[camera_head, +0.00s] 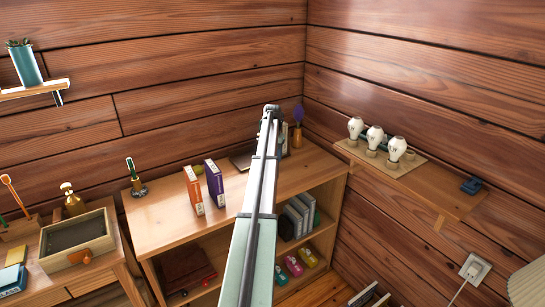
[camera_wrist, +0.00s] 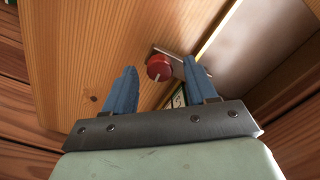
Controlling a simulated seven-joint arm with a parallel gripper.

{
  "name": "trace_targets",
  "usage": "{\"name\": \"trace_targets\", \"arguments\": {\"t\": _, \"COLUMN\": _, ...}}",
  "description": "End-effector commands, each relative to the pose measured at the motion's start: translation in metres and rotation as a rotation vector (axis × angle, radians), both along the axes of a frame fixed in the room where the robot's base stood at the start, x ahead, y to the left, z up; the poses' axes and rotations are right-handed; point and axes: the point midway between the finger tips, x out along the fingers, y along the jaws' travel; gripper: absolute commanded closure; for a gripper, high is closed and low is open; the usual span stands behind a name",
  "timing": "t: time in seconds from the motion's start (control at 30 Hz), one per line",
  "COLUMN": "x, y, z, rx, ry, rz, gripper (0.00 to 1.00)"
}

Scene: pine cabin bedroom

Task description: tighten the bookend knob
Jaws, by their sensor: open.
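The red round knob (camera_wrist: 159,67) shows in the wrist view, attached to a small metal bracket (camera_wrist: 178,57) against a wooden surface. My gripper (camera_wrist: 161,75) is open, with one blue finger to the left of the knob and the other to its right. The jaws look empty, and I cannot tell how far the fingertips are from the knob in depth. In the head view my arm reaches over the wooden shelf unit (camera_head: 165,222) toward the back corner; the knob and fingers are hidden there.
An orange book (camera_head: 193,190) and a purple book (camera_head: 215,184) stand on the unit's top, left of my arm. Grey books (camera_head: 298,216) stand on a lower shelf. A wall shelf (camera_head: 440,192) with several bulbs is at right.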

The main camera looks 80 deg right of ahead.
Motion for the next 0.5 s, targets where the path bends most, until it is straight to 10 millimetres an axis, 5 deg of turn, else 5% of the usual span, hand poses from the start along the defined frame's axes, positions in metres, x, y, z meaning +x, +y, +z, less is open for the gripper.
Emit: {"name": "trace_targets", "arguments": {"t": 0.5, "x": 0.000, "y": -0.001, "z": 0.090, "rx": -0.001, "ry": 0.000, "rz": 0.000, "gripper": 0.43}}
